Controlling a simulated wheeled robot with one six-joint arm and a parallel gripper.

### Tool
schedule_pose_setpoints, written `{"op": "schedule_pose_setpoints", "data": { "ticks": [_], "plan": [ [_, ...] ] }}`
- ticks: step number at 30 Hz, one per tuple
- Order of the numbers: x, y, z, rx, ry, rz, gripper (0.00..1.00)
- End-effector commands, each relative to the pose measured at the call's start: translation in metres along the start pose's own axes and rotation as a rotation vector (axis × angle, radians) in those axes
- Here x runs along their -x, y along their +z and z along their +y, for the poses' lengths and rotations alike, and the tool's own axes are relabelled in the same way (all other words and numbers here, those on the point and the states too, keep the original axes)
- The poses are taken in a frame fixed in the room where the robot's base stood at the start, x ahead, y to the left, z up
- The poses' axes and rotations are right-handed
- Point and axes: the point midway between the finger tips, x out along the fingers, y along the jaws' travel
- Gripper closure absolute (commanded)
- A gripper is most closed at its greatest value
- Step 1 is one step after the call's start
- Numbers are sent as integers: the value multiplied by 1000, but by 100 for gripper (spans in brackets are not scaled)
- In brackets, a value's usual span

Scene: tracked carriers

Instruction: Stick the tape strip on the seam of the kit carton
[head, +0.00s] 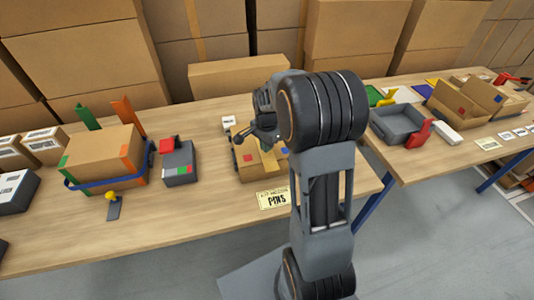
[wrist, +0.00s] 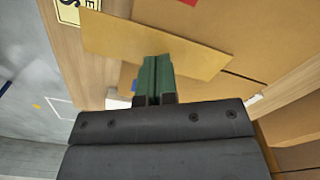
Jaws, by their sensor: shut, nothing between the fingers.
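The kit carton (head: 250,172) stands on the table behind the PINS label, partly hidden by my arm. A yellowish strip (head: 269,161), which looks like the tape strip, shows on its top. In the wrist view a yellowish-tan band (wrist: 195,50) lies across the brown carton (wrist: 250,25); it seems to be the same strip. I cannot tell whether it lies flat on the seam. My gripper (wrist: 157,62) has its green fingers shut and empty, with their tips over the band. In the head view my gripper (head: 262,143) is just above the carton, its fingertips unclear.
A strapped carton (head: 100,160) and a grey box with a red block (head: 179,163) stand to the left. The PINS label (head: 273,198) is at the table's front. A second table on the right holds a grey tray (head: 396,125) and an open carton (head: 462,104).

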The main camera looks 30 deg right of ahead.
Motion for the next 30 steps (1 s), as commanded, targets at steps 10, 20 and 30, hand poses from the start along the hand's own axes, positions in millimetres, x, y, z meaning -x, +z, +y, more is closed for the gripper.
{"op": "schedule_pose_setpoints", "data": {
  "ticks": [10, 20, 30],
  "plan": [
    [-5, 0, 0, 0, 0, 0, 100],
    [-9, 0, 0, 0, 1, 0, 100],
    [-13, 0, 0, 0, 1, 0, 100]
  ]
}}
